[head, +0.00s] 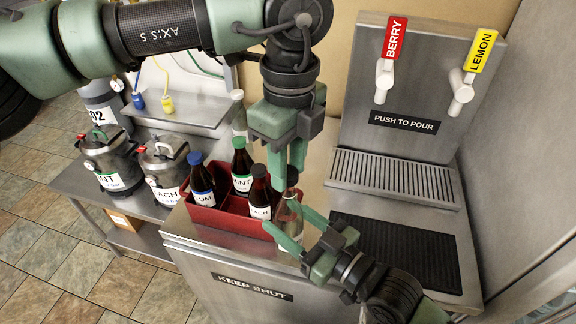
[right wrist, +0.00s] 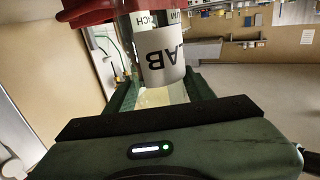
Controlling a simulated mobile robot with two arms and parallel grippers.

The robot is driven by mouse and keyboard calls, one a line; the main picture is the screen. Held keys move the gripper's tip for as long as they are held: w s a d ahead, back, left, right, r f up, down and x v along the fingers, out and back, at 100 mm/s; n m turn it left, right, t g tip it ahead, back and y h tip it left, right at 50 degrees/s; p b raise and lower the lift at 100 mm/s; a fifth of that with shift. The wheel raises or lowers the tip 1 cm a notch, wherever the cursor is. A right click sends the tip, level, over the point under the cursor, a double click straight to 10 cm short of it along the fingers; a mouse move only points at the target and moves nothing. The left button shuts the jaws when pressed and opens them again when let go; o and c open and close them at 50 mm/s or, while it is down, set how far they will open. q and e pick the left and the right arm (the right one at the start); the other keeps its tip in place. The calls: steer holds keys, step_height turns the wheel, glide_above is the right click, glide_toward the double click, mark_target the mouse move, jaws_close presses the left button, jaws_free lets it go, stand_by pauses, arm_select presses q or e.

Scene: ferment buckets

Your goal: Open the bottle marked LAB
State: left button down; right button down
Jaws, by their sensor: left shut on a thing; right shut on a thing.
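The bottle marked LAB (right wrist: 163,58) shows in the right wrist view, its label upside down there. In the head view it is the pale glass bottle (head: 289,221) at the right end of the red crate, upright, its label mostly hidden. My right gripper (head: 296,226) is shut around its body from the right. My left gripper (head: 286,172) points down from above and is shut at the bottle's top. The cap is mostly hidden between its fingers, so I cannot tell whether it is loose.
The red crate (head: 222,219) holds bottles with blue (head: 201,182), green (head: 242,165) and dark (head: 260,196) caps close to my grippers. A tap unit with BERRY (head: 393,38) and LEMON (head: 482,50) handles stands behind, its black mat (head: 410,250) clear. Two grey kegs (head: 110,160) stand left.

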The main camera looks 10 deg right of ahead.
arm_select(q)
steer(key=shift+r, duration=2)
